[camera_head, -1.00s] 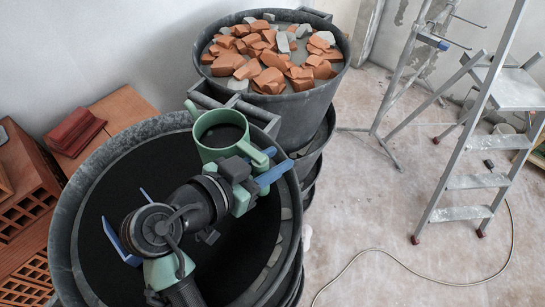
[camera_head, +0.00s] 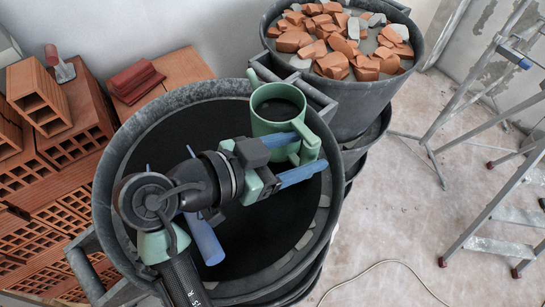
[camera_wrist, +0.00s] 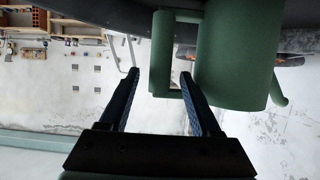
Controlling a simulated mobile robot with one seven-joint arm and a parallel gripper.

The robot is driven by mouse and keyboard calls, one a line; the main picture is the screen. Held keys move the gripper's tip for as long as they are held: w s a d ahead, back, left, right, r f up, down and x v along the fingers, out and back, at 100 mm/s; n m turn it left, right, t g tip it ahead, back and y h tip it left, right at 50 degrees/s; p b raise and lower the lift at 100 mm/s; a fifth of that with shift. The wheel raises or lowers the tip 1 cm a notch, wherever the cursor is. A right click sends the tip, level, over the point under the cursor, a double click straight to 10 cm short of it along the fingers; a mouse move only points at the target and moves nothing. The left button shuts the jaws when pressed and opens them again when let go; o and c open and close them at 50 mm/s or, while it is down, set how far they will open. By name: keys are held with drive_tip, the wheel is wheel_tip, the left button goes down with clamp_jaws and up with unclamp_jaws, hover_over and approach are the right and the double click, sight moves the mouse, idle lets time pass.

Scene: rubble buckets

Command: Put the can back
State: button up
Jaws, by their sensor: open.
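A second dark bucket (camera_head: 358,105) filled with brick rubble (camera_head: 345,45) stands behind. Hollow bricks (camera_head: 75,130) and a trowel (camera_head: 60,65) lie to the left. A metal stepladder (camera_head: 500,190) stands at right on the floor, with a cable (camera_head: 390,265).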

drive_tip(key=v, duration=0.6)
drive_tip(key=shift+s+a+b, duration=0.2)
drive_tip(key=shift+b, duration=0.2)
